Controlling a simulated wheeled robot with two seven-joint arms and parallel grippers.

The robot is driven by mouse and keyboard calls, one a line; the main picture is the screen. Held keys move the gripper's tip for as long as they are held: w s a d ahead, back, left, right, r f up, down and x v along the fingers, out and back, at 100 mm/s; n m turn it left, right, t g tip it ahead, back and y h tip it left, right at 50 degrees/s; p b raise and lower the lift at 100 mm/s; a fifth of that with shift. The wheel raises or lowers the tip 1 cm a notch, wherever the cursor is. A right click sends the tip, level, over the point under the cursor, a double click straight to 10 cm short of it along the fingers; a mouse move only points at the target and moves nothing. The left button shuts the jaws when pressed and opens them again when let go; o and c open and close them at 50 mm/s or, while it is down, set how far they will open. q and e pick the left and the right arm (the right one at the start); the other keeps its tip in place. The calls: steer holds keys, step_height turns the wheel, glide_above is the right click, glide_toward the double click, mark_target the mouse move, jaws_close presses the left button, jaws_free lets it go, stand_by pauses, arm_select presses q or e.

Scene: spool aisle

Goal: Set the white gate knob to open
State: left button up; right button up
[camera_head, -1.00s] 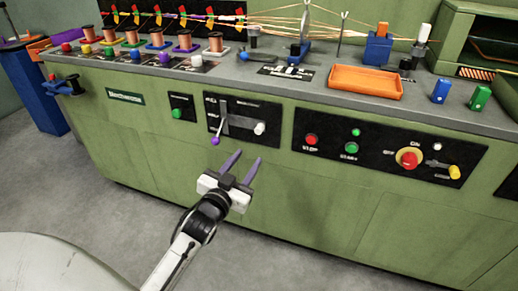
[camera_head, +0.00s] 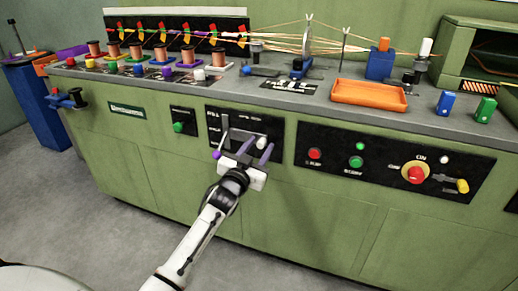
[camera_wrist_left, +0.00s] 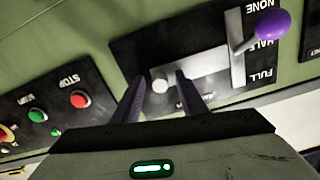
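The white gate knob (camera_head: 261,142) sits on a black panel on the front of the green machine. In the left wrist view the knob (camera_wrist_left: 160,85) shows between the two finger tips, with a pale plate behind it. My left gripper (camera_head: 259,143) is open, its dark purple fingers pointing at the panel, one to each side of the knob. In the left wrist view the gripper (camera_wrist_left: 159,80) has a visible gap between its fingers; I cannot tell whether either touches the knob. My right gripper is not in view.
A lever with a purple ball (camera_head: 216,155) stands close to the left of my gripper. A panel with red (camera_head: 315,154) and green (camera_head: 355,162) buttons and a red knob on yellow (camera_head: 415,174) is to the right. An orange tray (camera_head: 368,95) lies on the counter above.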

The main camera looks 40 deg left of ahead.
arm_select(q)
jaws_close()
steer(key=shift+w+d, duration=0.2)
steer(key=shift+d, duration=0.5)
steer(key=shift+w+d, duration=0.15)
steer(key=shift+d, duration=0.55)
jaws_free()
steer(key=shift+s, duration=0.15)
steer(key=p+v, duration=0.2)
steer(key=v, duration=0.8)
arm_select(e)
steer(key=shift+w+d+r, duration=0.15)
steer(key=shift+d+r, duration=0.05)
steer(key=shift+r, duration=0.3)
